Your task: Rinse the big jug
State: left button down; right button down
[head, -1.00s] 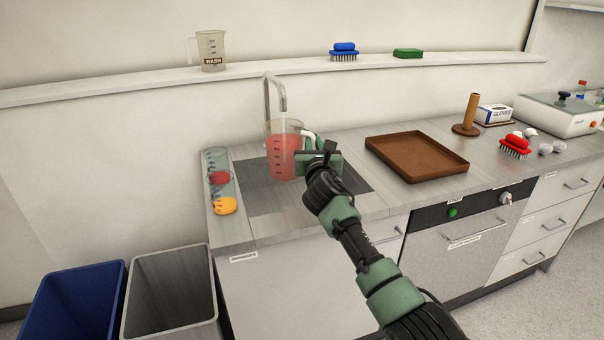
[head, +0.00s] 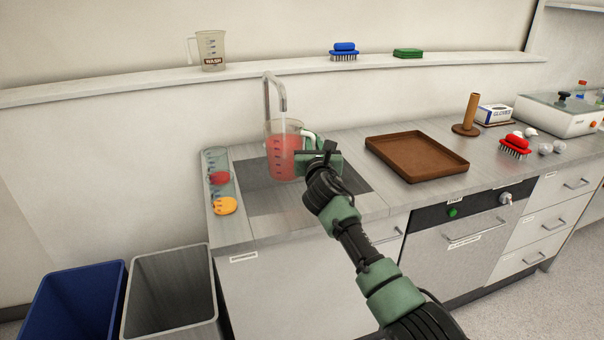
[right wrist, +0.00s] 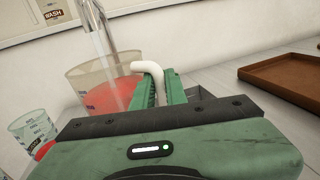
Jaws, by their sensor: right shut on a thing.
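The big jug (head: 283,156) is clear with dark marks and holds red liquid. It is upright over the sink area (head: 262,200), under the tap (head: 275,92). A stream of water seems to run from the tap into it in the right wrist view, where the jug (right wrist: 92,88) and the tap (right wrist: 92,15) also show. My right gripper (head: 318,150) is shut on the jug's pale handle (right wrist: 150,68) at its right side. The jug's underside is too small to tell whether it touches the sink. My left gripper is not in view.
A brown tray (head: 415,155) lies to the right. Two bins (head: 75,300) stand below.

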jog(key=shift+r, duration=0.2)
jog(key=s+d+p, duration=0.6)
jog(key=s+p, duration=0.6)
jog(key=shift+p, duration=0.3)
jog(key=shift+w+d, duration=0.1)
